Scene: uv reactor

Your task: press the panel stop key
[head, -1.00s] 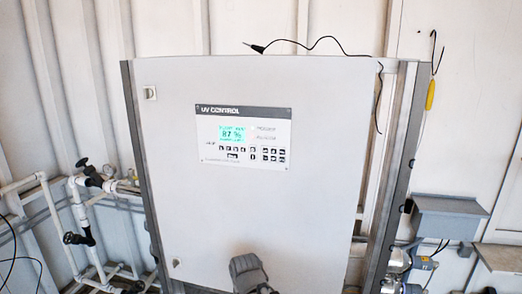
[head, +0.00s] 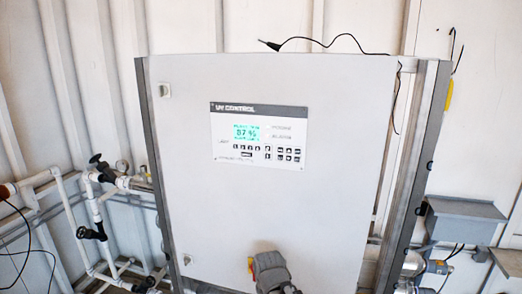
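The UV control panel (head: 259,109) is a light plate with a dark title strip, set in the upper middle of a pale grey cabinet door (head: 290,205). It has a lit cyan display (head: 246,132) reading about 87 %. Rows of small dark keys (head: 289,155) lie below and right of the display. Their labels are too small to read, so I cannot tell which one is stop. A grey part of my arm shows at the bottom middle, well below the keys. No gripper fingers show.
White pipes with dark valve handles (head: 92,234) stand left of the cabinet. A grey box (head: 465,220) is on the right. A black cable (head: 335,40) runs along the cabinet top. A small yellow and red piece (head: 251,266) shows beside my arm. The door face around the panel is clear.

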